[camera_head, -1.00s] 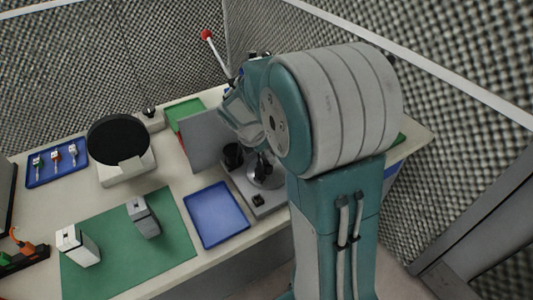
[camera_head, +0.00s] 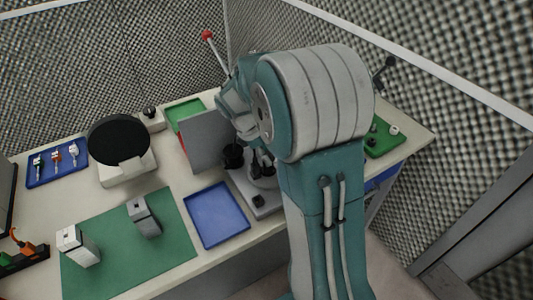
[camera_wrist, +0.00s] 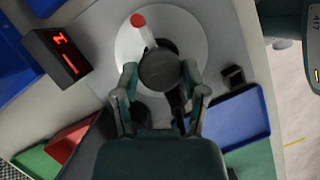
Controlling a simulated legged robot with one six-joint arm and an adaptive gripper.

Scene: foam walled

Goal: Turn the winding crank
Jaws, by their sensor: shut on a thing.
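The winding crank's dark round knob (camera_wrist: 160,70) sits between my fingertips in the wrist view. Beneath it is a pale round disc (camera_wrist: 195,35) with a red-tipped pointer (camera_wrist: 139,22). My gripper (camera_wrist: 163,80) is closed around the knob, one finger on each side. My arm hides much of the unit there, and the crank arm under the knob is mostly covered.
A black box with red digits (camera_wrist: 60,55) stands beside the disc. A blue tray (camera_head: 217,215), a grey upright panel (camera_head: 205,140) and a black cup (camera_head: 232,156) are close by. A red-ball lever (camera_head: 208,36) rises behind.

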